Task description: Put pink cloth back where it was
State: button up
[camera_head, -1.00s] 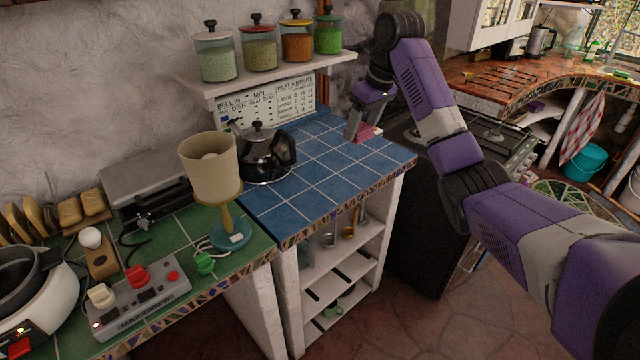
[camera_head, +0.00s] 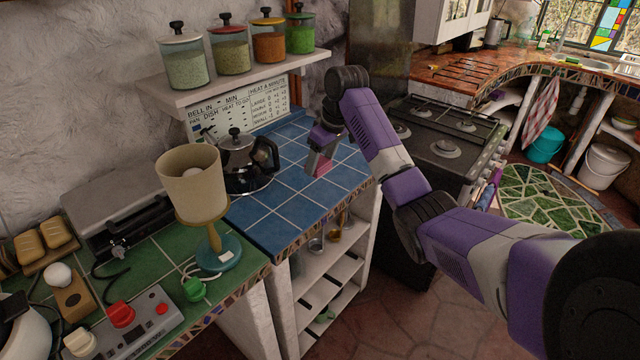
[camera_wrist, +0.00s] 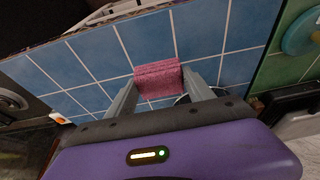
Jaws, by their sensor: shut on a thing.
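The pink cloth (camera_wrist: 157,77) hangs between the two fingers of my gripper (camera_wrist: 160,92) in the wrist view. A flatter part of it spreads toward the top of that view, over the blue tiles. In the head view my gripper (camera_head: 319,166) points down over the right part of the blue tiled counter (camera_head: 283,208). A bit of the pink cloth (camera_head: 325,168) shows at its fingertips. My gripper is shut on the cloth. I cannot tell whether the cloth touches the tiles.
A dark kettle (camera_head: 240,160) stands left of my gripper, below a shelf (camera_head: 235,82) with several jars. A lamp (camera_head: 193,185) stands on the green counter. The stove (camera_head: 450,135) is to the right. Blue tiles around my gripper are clear.

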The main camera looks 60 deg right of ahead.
aim_at(318, 192)
jog(key=shift+f+p, duration=0.3)
jog(key=shift+f, duration=3.65)
jog(key=shift+f, duration=0.15)
jog(key=o, duration=1.3)
jog(key=b+v, duration=0.1)
jog(key=v, duration=1.1)
jog(key=shift+s, duration=0.1)
